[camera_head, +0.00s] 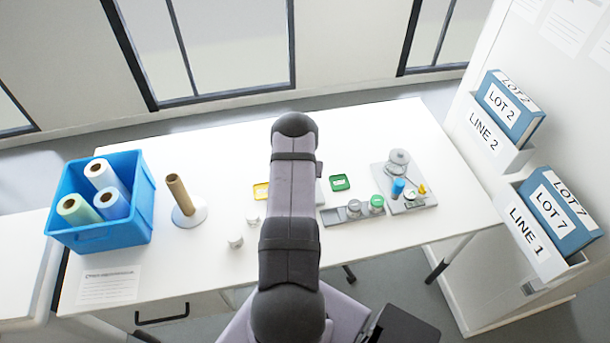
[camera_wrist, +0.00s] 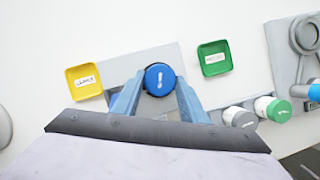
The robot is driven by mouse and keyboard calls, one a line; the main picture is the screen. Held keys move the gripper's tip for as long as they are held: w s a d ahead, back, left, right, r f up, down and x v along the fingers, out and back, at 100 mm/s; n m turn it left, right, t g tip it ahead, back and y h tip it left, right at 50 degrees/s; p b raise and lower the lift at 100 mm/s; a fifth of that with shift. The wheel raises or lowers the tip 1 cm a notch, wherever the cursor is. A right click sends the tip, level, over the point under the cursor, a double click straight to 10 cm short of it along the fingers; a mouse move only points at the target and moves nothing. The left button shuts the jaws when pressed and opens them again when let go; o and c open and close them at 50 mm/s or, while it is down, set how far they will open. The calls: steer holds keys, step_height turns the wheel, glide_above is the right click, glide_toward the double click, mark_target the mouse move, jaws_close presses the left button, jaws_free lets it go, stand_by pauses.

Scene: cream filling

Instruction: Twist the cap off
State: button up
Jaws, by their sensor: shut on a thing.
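A round blue cap (camera_wrist: 160,79) with a white mark shows from above in the wrist view. My gripper (camera_wrist: 158,88) is shut on it, with one blue finger on each side. Whatever is under the cap is hidden by the cap and the fingers. The cap is over or in front of a grey plate (camera_wrist: 115,70); I cannot tell its height. In the head view my arm hides the cap and the gripper.
A yellow tray (camera_wrist: 85,81) lies left of the cap and a green tray (camera_wrist: 214,58) lies right. A grey-capped jar (camera_head: 353,207) and a green-capped jar (camera_head: 376,202) stand in a rack. A grey device (camera_head: 405,195) is further right. White jars (camera_head: 235,241) stand left of my arm.

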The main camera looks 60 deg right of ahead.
steer(key=shift+n+p, duration=0.5)
steer(key=o, duration=0.9)
steer(key=shift+w+f+m+b, duration=0.1)
steer(key=shift+m+b, duration=0.3)
steer(key=shift+b, duration=0.2)
steer(key=shift+w+m+g+h+b, duration=0.1)
steer(key=shift+m+g+h+b, duration=0.35)
steer(key=shift+m+b, duration=1.9)
steer(key=shift+g+y+b, duration=0.25)
steer(key=shift+g+b, duration=0.2)
steer(key=shift+b, duration=1.05)
steer(key=shift+w+m+b, duration=0.1)
steer(key=shift+m+b, duration=0.55)
steer(key=shift+b, duration=0.05)
